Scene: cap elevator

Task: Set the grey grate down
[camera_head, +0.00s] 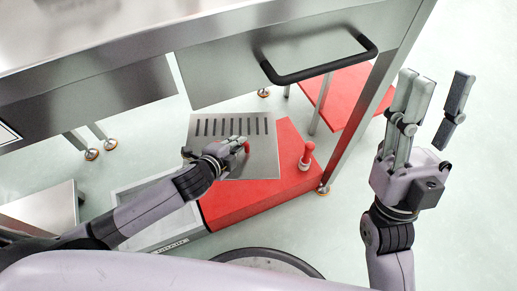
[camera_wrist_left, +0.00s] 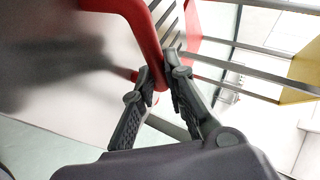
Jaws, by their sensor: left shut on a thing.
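The grey grate (camera_head: 262,165) is a flat metal plate with a row of dark slots and a red handle. In the head view it is over a red platform (camera_head: 245,202); I cannot tell whether it touches it. My left gripper (camera_head: 240,148) is shut on the grate's red handle. In the left wrist view the fingers (camera_wrist_left: 160,82) close around the red handle (camera_wrist_left: 148,40), with the grate's grey surface (camera_wrist_left: 50,75) to the left. The hand hides part of the plate and handle in the head view. My right gripper (camera_head: 435,88) is open and empty at the right.
A red knob (camera_head: 307,153) stands on the platform to the right of the grate. A steel counter with a drawer (camera_head: 290,50) and black handle (camera_head: 325,75) overhangs behind it. A pale-framed tray (camera_head: 150,215) lies left of the platform. The floor at right is clear.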

